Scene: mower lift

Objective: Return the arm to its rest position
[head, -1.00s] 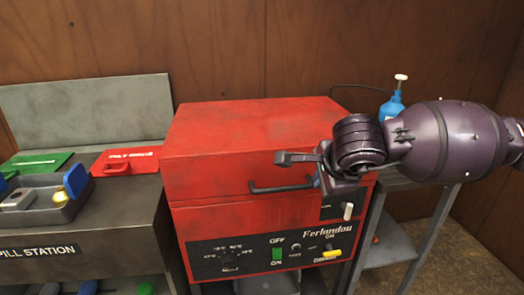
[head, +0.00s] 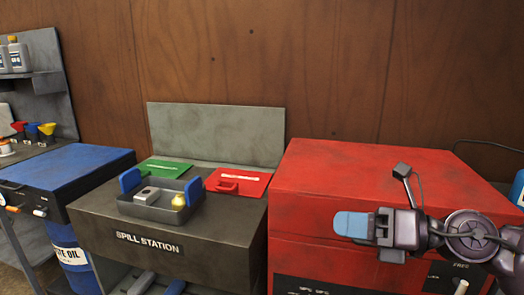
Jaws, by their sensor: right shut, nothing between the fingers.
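My right arm comes in from the right edge. My right gripper (head: 354,225) is in front of the red cabinet (head: 390,170), with its blue fingertips pointing left. The fingers are together, and nothing shows between them. The gripper and arm hide part of the cabinet's front, including where its handle would be. I cannot tell how far the fingertips are from the cabinet. My left gripper is not in view.
The spill station (head: 150,240) stands left of the cabinet, carrying a grey tray (head: 152,212), a green panel (head: 164,169) and a red panel (head: 238,182). A blue waste oil unit (head: 70,170) is farther left. A wooden wall (head: 300,60) closes the back.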

